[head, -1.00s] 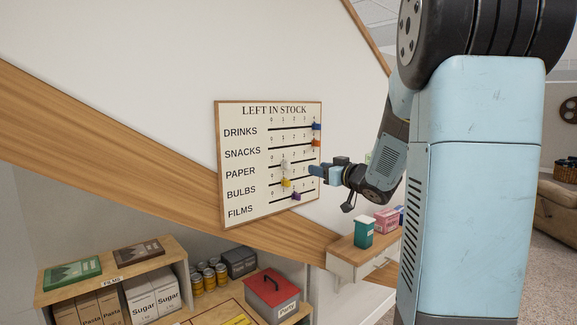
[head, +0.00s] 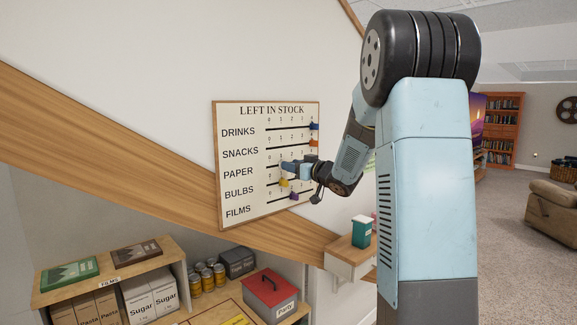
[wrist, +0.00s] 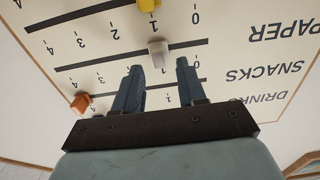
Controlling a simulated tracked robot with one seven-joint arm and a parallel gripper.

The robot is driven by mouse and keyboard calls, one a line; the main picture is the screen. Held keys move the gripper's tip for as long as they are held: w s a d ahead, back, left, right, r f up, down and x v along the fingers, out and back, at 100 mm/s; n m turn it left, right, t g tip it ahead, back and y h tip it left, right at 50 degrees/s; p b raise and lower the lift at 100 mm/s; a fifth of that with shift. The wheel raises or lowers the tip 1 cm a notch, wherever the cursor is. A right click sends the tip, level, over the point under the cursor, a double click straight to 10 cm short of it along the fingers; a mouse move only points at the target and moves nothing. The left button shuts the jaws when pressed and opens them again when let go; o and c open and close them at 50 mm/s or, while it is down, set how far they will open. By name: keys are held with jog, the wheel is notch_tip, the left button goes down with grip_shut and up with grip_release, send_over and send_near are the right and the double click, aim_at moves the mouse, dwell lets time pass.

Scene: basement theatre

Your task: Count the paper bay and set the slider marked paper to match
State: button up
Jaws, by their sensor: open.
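The LEFT IN STOCK board (head: 240,165) hangs on the wall with five labelled slider rows. The pale grey paper slider (wrist: 157,50) stands near mark 1 on its line in the wrist view, which shows the board upside down. My gripper (head: 285,167) is open at the PAPER row. In the wrist view my gripper (wrist: 158,68) has its fingertips on either side of the paper slider's position, the slider appearing just beyond them. In the head view my fingers hide the paper slider. No bay labelled paper is readable in these views.
The yellow bulbs slider (head: 283,182) is just below my fingers, and the purple films slider (head: 294,196) is lower. The orange snacks slider (head: 314,143) and blue drinks slider (head: 314,126) are at the right. Shelves with a FILMS label (head: 110,284) stand below.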

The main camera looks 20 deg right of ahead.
jog(key=shift+x, duration=1.3)
grip_shut()
